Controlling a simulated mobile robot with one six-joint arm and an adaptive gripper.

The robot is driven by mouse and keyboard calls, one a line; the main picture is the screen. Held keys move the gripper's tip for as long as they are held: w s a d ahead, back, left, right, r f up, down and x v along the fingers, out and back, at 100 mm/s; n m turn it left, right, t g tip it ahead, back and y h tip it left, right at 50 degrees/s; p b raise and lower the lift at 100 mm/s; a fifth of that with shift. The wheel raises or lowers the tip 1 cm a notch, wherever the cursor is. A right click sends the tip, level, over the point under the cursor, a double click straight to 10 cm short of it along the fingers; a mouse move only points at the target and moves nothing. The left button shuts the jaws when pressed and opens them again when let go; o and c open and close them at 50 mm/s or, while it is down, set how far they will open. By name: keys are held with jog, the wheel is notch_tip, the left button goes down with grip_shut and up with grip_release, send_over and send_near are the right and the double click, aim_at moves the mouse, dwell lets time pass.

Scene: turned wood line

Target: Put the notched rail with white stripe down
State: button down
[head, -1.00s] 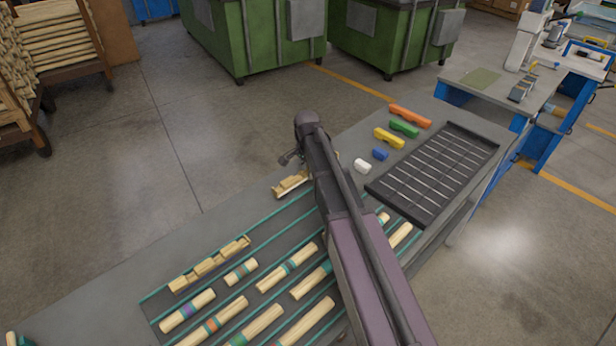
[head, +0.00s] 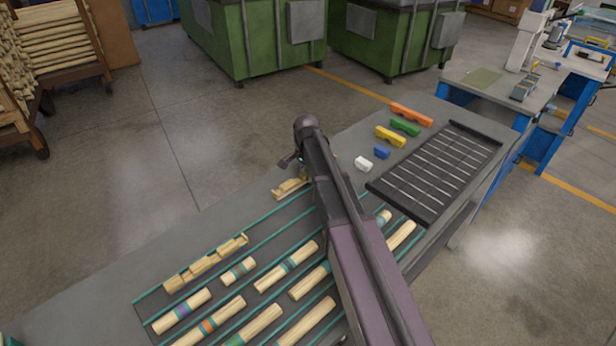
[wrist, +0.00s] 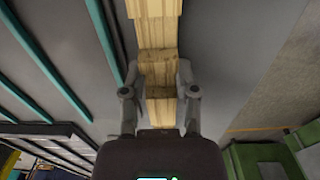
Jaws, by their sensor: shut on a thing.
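My gripper (wrist: 163,78) is shut on a pale wooden notched rail (wrist: 155,38), with one finger on each side of it in the wrist view. The rail runs away from my gripper over the grey bench top. It also shows in the head view (head: 290,188), at the bench's far edge, partly hidden behind my arm. I cannot make out a white stripe on it. I cannot tell whether it touches the bench.
Another notched rail (head: 206,263) lies on the bench at left. Several banded dowels (head: 286,267) lie between green strips. A black slotted tray (head: 437,172) lies at right, beside white (head: 364,164), blue (head: 382,153), yellow (head: 390,136), green (head: 405,127) and orange (head: 411,114) blocks.

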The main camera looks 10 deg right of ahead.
aim_at(306, 176)
jog(key=shift+f, duration=0.2)
jog(key=c, duration=0.7)
grip_release()
jog(key=shift+o, duration=0.2)
jog(key=shift+r, duration=0.2)
notch_tip(306, 176, up, 12)
jog(key=p, duration=1.2)
jog(key=s+d+n, duration=0.2)
jog(key=s+n, duration=0.3)
jog(key=s, duration=0.7)
jog(key=s+d+n, duration=0.3)
jog(key=s+n, duration=0.3)
jog(key=s, duration=0.6)
